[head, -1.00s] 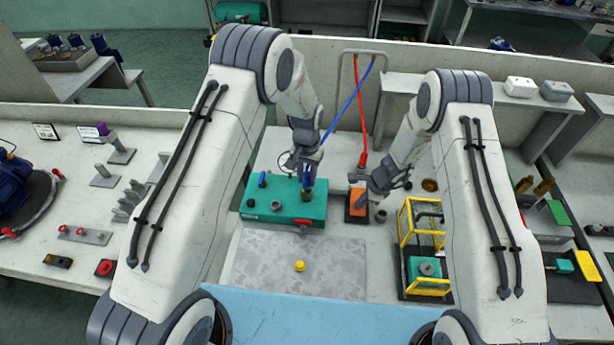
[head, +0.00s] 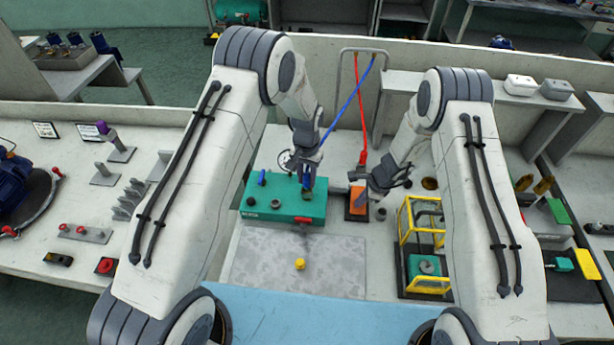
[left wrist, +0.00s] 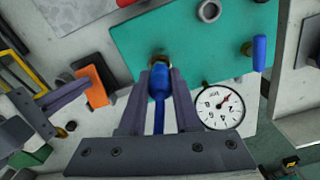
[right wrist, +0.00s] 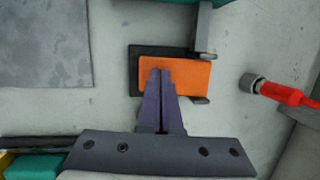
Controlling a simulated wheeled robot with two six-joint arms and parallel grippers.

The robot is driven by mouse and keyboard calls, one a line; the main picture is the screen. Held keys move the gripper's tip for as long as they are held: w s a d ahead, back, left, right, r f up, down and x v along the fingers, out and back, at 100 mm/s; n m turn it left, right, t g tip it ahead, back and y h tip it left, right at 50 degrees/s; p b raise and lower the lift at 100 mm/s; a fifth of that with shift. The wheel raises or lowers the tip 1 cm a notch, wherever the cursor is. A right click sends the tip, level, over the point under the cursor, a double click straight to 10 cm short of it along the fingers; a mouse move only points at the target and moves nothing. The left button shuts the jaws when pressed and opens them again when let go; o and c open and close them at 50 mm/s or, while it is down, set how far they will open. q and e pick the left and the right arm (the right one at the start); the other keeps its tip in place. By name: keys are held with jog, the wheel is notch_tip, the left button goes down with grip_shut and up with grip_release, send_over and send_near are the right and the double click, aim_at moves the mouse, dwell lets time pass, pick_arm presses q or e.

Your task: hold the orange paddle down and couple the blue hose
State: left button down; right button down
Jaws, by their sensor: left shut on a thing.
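My left gripper (left wrist: 158,85) is shut on the blue hose's end fitting (left wrist: 160,78). The fitting points at a brass port (left wrist: 160,57) on the teal block (left wrist: 190,45); its tip is at the port, and I cannot tell whether it is seated. In the head view the blue hose (head: 351,100) rises to a rack behind the teal block (head: 270,212). My right gripper (right wrist: 160,72) is shut, with its fingertips together over the orange paddle (right wrist: 192,76). It looks in contact, but how far the paddle is pressed is unclear. The paddle also shows in the head view (head: 356,216).
A red hose (head: 362,158) hangs beside the blue one; its end (right wrist: 285,93) lies right of the paddle. A round gauge (left wrist: 220,106) and a blue handle (left wrist: 260,52) are near my left gripper. A yellow-framed fixture (head: 408,222) stands to the right. The grey mat (head: 270,265) is mostly clear.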

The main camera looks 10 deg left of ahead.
pick_arm(q)
jog(key=shift+f, duration=0.15)
pick_arm(e)
jog(key=shift+s+f, duration=0.1)
pick_arm(q)
jog(key=shift+c, duration=1.1)
grip_release()
jog(key=shift+r, duration=3.5)
jog(key=shift+r, duration=0.1)
notch_tip(320, 180, up, 5)
jog(key=p, duration=0.5)
jog(key=shift+r, duration=0.1)
pick_arm(e)
notch_tip(320, 180, up, 7)
